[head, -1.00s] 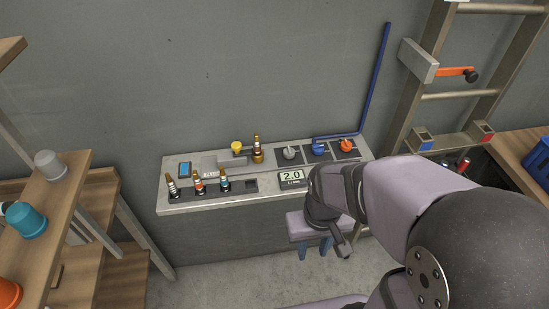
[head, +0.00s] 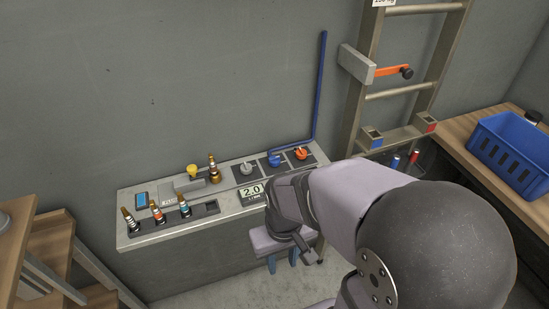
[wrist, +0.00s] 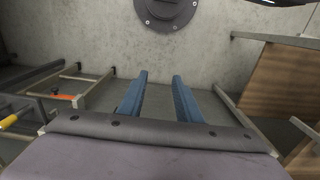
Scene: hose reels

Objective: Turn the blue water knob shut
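The blue water knob (head: 274,160) sits on a dark plate at the right part of the grey bench top, with a blue pipe (head: 320,90) rising from beside it up the wall. A grey knob (head: 246,169) is to its left and an orange knob (head: 301,153) to its right. My gripper (head: 282,266) hangs in front of the bench, below and apart from the knob, its blue fingers pointing down. In the wrist view its two fingers (wrist: 159,76) stand apart with nothing between them. The knob is not visible in the wrist view.
The bench (head: 150,235) also bears a display reading 2.0 (head: 252,192), several nozzles in a dark rack (head: 205,210) and a yellow knob (head: 193,171). A ladder-like frame (head: 385,60) stands right of it. A blue crate (head: 495,155) is on a wooden table at right.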

